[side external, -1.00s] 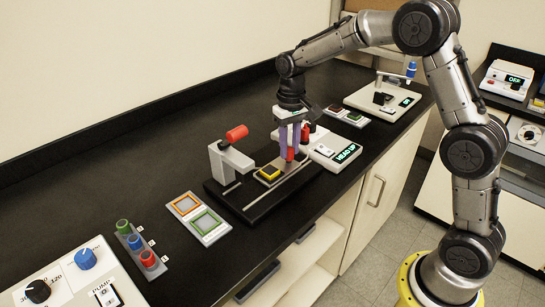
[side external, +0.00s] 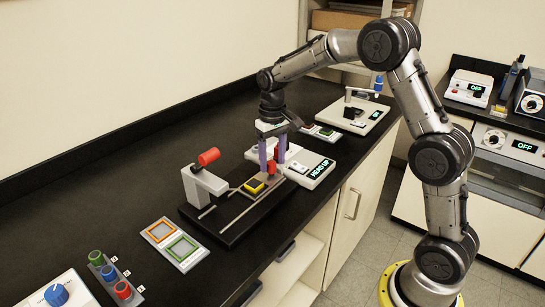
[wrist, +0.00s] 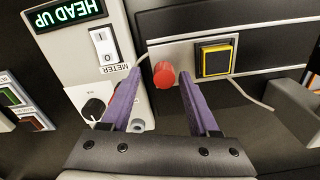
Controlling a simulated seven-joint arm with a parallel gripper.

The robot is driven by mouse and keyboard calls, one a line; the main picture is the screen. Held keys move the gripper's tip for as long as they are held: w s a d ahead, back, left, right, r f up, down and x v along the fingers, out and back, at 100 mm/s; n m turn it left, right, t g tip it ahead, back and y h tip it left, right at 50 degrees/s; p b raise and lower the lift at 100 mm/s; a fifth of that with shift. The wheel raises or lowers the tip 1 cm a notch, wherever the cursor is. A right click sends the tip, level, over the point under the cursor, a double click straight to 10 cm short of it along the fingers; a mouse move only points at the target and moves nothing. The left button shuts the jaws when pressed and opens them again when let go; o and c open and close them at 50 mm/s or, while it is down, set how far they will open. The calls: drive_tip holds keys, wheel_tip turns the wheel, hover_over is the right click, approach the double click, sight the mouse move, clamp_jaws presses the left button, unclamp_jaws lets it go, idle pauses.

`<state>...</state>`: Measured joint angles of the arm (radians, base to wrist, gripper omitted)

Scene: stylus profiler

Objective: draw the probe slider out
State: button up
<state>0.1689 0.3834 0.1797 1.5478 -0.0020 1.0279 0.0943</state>
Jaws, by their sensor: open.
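The probe slider is a pale plate (wrist: 190,55) on the dark rail base (side external: 228,236). It carries a red knob (side external: 271,168) and a yellow-framed black square (side external: 254,186). My gripper (side external: 272,161) is open, its purple fingers pointing down on either side of the knob. In the wrist view, the red knob (wrist: 163,75) sits between the fingertips of my gripper (wrist: 159,80), with a visible gap on both sides. The yellow square (wrist: 214,58) is just right of the knob there.
A meter box (side external: 313,177) reading HEAD UP is close on the right. Orange and green framed pads (side external: 172,244) and coloured cylinders (side external: 109,272) lie nearer the camera.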

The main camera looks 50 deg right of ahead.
wheel_tip(320, 180, up, 14)
idle(0.6)
drive_tip(key=shift+f, duration=0.1)
drive_tip(key=s+a+r+t, duration=0.1)
drive_tip(key=s+a+r, duration=0.15)
drive_tip(key=s, duration=0.25)
drive_tip(key=s+a+r+n+t, duration=0.1)
drive_tip(key=s+r, duration=0.2)
drive_tip(key=s, duration=0.2)
drive_tip(key=s+a+r+t, duration=0.1)
drive_tip(key=s+a+r, duration=0.15)
drive_tip(key=s, duration=0.25)
drive_tip(key=s+a+f+n+t, duration=0.1)
drive_tip(key=s+f+n+t, duration=0.1)
drive_tip(key=s+f, duration=0.9)
drive_tip(key=s, duration=0.2)
drive_tip(key=shift+s+a+f+t, duration=0.2)
drive_tip(key=shift+s+a+t, duration=0.1)
drive_tip(key=shift+a, duration=0.05)
